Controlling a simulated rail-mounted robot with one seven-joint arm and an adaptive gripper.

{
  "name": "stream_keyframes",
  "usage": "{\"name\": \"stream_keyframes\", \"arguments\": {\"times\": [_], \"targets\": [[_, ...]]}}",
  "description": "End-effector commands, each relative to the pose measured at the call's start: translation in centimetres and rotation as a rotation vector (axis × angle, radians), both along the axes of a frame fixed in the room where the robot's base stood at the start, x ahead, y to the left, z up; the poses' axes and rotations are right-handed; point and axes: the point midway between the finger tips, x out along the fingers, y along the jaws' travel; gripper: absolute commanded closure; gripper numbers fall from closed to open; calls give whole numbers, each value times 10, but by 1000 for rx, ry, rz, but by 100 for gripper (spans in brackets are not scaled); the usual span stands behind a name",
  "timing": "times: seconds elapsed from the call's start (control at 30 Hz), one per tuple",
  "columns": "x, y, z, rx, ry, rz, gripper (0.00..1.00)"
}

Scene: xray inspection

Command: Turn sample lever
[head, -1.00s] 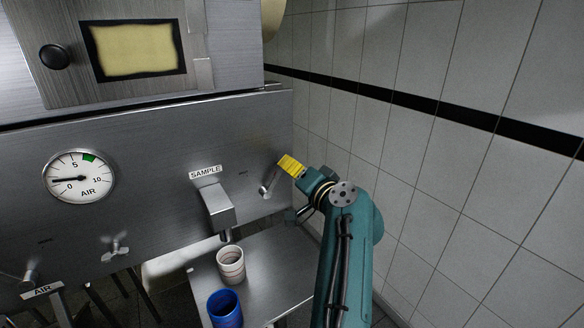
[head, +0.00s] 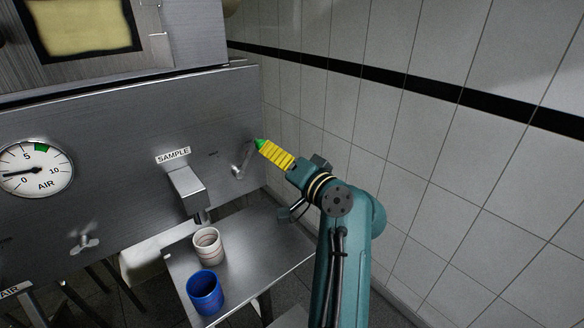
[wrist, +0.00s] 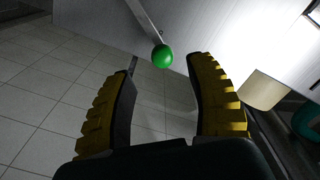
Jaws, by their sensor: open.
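The sample lever (head: 242,160) is a metal arm on the steel panel, right of the SAMPLE label (head: 173,155). It has a green ball knob (wrist: 162,56), which also shows at the fingertips in the head view (head: 259,144). The lever points up and to the right in the head view. My gripper (wrist: 165,70) is open, with yellow ribbed fingers. In the wrist view the knob shows between and just beyond the two fingertips. I cannot tell whether a finger touches it. The gripper reaches in from the right of the lever in the head view (head: 264,147).
A sample spout (head: 187,188) sticks out left of the lever. A white cup (head: 207,246) and a blue cup (head: 205,293) stand on a steel shelf (head: 262,238) below. An air gauge (head: 35,170) is at left. A tiled wall (head: 430,150) bounds the right side.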

Motion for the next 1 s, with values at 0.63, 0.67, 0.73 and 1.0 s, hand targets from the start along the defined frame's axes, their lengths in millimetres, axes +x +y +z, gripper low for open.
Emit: {"name": "stream_keyframes", "arguments": {"times": [0.63, 0.67, 0.73, 1.0], "targets": [[-42, -39, -1, 0, 1, 2, 44], [-42, -39, -1, 0, 1, 2, 44], [-42, -29, -1, 2, 13, 16, 44], [-70, -2, -28, -119, -29, -20, 44]]}}
